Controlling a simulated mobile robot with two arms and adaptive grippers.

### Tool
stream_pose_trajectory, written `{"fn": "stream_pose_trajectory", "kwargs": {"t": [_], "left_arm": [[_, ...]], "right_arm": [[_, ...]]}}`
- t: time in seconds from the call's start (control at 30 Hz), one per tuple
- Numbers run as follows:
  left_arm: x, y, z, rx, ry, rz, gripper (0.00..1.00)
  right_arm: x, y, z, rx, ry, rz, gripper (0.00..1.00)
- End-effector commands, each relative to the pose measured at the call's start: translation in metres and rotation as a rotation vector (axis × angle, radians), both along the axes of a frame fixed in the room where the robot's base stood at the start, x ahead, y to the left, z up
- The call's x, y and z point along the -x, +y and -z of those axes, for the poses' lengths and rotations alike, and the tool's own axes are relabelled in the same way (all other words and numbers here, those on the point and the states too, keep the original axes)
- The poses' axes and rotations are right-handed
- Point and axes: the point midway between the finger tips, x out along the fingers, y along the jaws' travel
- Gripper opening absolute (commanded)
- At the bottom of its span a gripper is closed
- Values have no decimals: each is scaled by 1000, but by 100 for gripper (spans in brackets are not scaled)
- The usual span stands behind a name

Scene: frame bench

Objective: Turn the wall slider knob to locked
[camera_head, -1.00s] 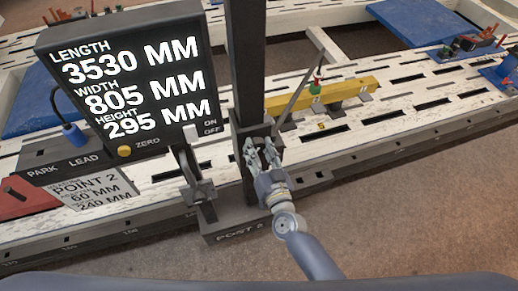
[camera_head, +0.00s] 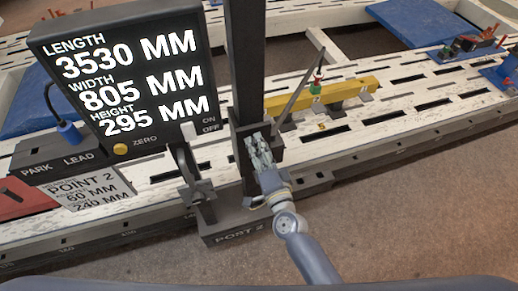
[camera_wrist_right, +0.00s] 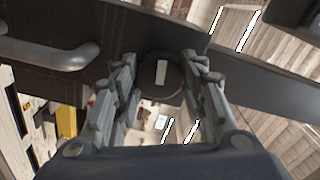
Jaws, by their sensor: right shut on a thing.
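The wall slider (camera_head: 239,131) is a dark block on the upright black post (camera_head: 245,60) marked POST 2. Its knob (camera_wrist_right: 160,76) shows in the right wrist view as a dark round disc with a pale line, which stands nearly upright in that picture. My right gripper (camera_head: 259,140) is at the slider's front in the head view. In the right wrist view its two fingers (camera_wrist_right: 160,88) stand on either side of the knob, shut on it. The knob is mostly hidden by the fingers in the head view. My left gripper is in neither view.
A display box (camera_head: 125,80) with length, width and height readings stands left of the post. A dark clamp-like bracket (camera_head: 195,193) is close to the gripper's left. A yellow bar (camera_head: 340,92) lies on the white slotted bench behind. Open floor (camera_head: 420,220) lies at the right front.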

Motion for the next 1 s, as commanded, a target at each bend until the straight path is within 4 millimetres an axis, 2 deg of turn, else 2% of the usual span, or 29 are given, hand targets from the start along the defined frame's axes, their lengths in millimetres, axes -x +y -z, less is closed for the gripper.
{"fn": "stream_pose_trajectory", "kwargs": {"t": [0.37,0.9,0.93,1.0], "left_arm": [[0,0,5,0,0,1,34],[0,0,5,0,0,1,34],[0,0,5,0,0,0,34],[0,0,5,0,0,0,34]], "right_arm": [[0,0,1,-148,49,0,15],[0,0,1,-170,57,-1,15],[0,0,1,-171,57,-1,46],[0,0,1,-170,57,-1,59]]}}
